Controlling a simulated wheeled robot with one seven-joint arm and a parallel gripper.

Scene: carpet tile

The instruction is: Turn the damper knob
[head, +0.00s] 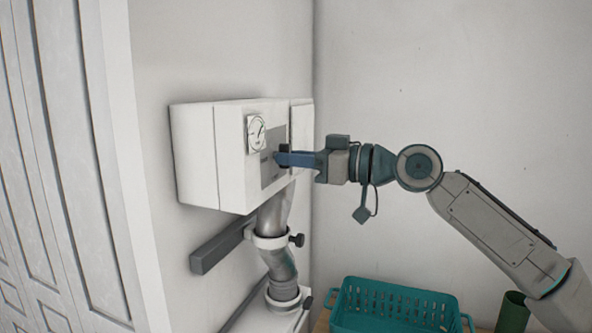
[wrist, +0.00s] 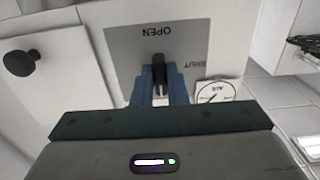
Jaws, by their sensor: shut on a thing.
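The damper knob (wrist: 159,72) is a small black knob on a grey plate (wrist: 120,45) marked OPEN and SHUT, which appears upside down in the wrist view. The plate (head: 270,178) is on the front of a white wall box (head: 230,180) in the head view. My gripper (wrist: 160,88) is shut on the knob, with a blue finger on either side. The knob's upper end in the wrist view lies below the word OPEN; its exact setting is hard to tell. In the head view my gripper (head: 279,158) reaches the plate from the right and hides the knob.
A round dial (head: 256,134) sits left of the plate. A silver duct (head: 275,215) with a black clamp knob (head: 297,240) runs below the box. A dark rail (head: 218,247) is on the wall. A teal basket (head: 395,305) and green cup (head: 512,312) stand below my arm.

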